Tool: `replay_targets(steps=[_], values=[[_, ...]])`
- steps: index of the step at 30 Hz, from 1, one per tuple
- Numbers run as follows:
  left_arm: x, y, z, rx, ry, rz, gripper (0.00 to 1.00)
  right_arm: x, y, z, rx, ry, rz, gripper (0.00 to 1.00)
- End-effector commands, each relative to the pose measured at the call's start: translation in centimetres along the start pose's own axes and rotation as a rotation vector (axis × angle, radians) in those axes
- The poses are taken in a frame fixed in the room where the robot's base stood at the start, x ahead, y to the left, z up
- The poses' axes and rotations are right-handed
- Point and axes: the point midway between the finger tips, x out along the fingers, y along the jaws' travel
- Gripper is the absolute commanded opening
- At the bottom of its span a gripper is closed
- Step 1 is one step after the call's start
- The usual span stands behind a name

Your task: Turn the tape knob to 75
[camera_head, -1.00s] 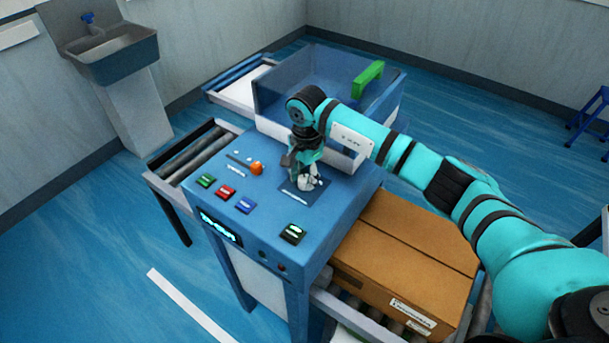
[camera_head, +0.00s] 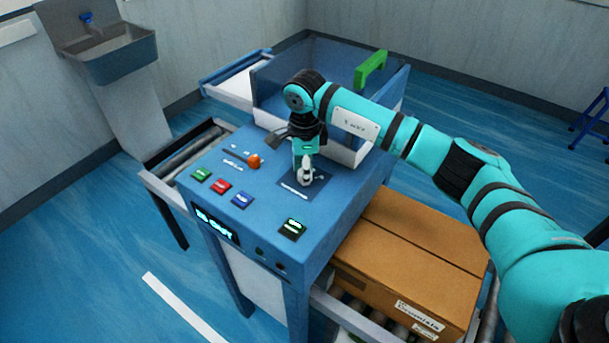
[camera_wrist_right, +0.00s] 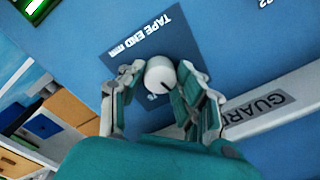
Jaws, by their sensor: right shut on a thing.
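The tape knob (camera_wrist_right: 160,76) is a white round knob with a dark pointer line, on a dark blue plate (camera_wrist_right: 128,48) printed "TAPE END mm". In the right wrist view the fingers of my right gripper (camera_wrist_right: 159,84) sit on both sides of the knob, closed on it. In the head view my right gripper (camera_head: 304,176) points down at the same plate (camera_head: 290,190) on top of the blue machine and hides most of the knob. The scale numbers around the knob are mostly hidden, so its setting is unreadable. My left gripper is out of view.
A lit display (camera_head: 214,225) is on the front. A clear guard with a green handle (camera_head: 370,68) stands behind. A cardboard box (camera_head: 400,270) lies on rollers at right.

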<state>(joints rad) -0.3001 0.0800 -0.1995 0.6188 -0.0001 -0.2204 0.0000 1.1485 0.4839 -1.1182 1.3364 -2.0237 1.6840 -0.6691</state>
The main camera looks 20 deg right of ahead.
Motion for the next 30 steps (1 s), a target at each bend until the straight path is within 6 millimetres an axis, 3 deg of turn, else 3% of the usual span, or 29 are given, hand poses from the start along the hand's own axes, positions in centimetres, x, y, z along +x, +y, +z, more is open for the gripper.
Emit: replay_targets(steps=[15,30], values=[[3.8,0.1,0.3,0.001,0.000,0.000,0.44,0.1,-0.2,0.0,0.490,0.018,-0.005,0.01],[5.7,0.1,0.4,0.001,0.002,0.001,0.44,0.0,-0.2,0.0,0.886,0.032,-0.003,0.01]])
